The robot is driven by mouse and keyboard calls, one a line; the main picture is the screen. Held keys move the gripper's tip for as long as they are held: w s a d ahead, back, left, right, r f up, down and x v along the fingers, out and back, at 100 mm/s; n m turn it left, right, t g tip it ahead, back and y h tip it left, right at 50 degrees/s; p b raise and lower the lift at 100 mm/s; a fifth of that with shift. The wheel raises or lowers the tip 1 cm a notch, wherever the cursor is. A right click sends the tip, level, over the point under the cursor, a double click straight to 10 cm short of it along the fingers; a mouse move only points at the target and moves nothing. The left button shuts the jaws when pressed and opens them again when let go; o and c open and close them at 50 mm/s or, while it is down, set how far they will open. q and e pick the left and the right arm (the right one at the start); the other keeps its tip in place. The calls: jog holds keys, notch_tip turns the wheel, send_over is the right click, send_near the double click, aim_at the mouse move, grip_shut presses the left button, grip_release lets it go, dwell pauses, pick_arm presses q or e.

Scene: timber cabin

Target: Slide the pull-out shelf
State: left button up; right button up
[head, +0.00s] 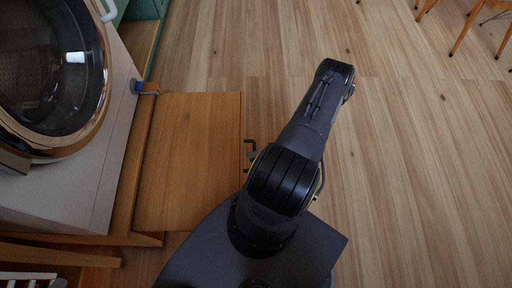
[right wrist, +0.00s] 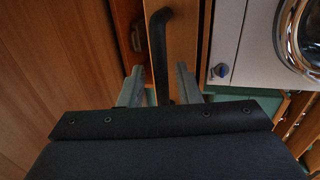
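The pull-out shelf (head: 190,165) is a flat wooden board that juts out from under the white front-loading machine, over the floor. Its dark bar handle (head: 249,143) is on its right edge in the head view, partly hidden by my right arm. In the right wrist view the handle (right wrist: 158,40) runs between the two fingers of my right gripper (right wrist: 160,86). The fingers are apart, one on each side of the bar, with a visible gap to it. Contact cannot be seen. My left gripper is not in view.
The white machine (head: 75,180) with a round glass door (head: 50,65) stands at the left. Wooden chair legs (head: 465,30) are at the top right. The plank floor (head: 420,180) on the right is clear.

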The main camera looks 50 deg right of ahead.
jog(key=v, duration=0.8)
jog(key=shift+p, duration=0.45)
